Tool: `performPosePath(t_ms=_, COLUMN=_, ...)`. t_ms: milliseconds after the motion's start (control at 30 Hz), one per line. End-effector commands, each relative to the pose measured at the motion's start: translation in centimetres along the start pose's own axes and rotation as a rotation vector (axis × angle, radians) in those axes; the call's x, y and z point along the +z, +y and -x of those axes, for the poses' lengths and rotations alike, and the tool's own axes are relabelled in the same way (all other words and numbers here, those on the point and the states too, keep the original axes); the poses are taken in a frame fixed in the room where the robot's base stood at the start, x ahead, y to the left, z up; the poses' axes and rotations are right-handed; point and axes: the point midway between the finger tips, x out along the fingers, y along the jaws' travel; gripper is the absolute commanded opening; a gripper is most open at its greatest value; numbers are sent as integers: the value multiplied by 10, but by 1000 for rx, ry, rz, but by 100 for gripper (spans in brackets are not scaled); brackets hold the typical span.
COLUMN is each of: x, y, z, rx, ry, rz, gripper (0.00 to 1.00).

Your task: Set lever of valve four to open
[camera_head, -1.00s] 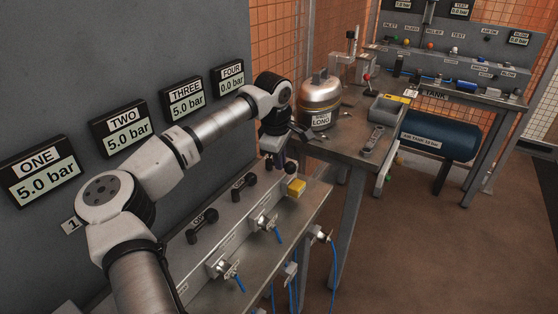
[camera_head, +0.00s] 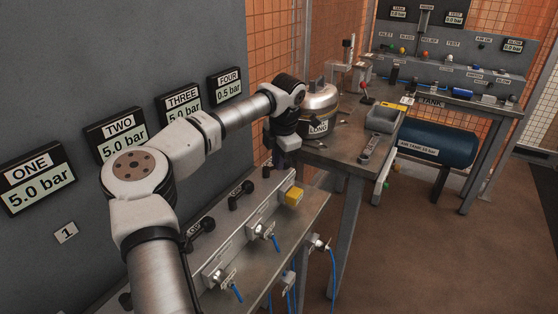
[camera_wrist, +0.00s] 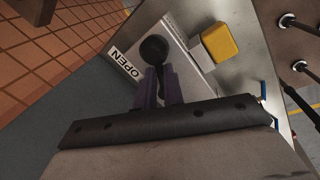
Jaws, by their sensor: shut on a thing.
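The lever of valve four, with a round black knob (camera_wrist: 153,49), shows in the wrist view between the purple fingers of my gripper (camera_wrist: 160,76). My gripper is shut on this lever, beside the white OPEN label (camera_wrist: 125,62) on the valve panel. In the head view my gripper (camera_head: 284,160) is at the far end of the panel, and the arm hides most of the lever. The gauge marked FOUR (camera_head: 228,87) reads 0.5 bar.
Other black levers, one of them near the middle (camera_head: 240,194), stand along the same panel. A yellow block (camera_head: 294,196) is at its far end. Gauges ONE (camera_head: 38,180) and TWO (camera_head: 117,133) read 5.0 bar. A metal tank (camera_head: 320,104) stands on the bench behind my gripper.

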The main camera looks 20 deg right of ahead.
Motion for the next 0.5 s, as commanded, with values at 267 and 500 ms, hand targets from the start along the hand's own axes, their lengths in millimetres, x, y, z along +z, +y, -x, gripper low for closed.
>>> performPosePath(t_ms=267, x=0, y=9, z=0, rx=2, ry=48, rz=231, gripper=0)
performPosePath(t_ms=500, x=-1, y=14, z=-1, rx=1, ry=75, rz=370, gripper=0)
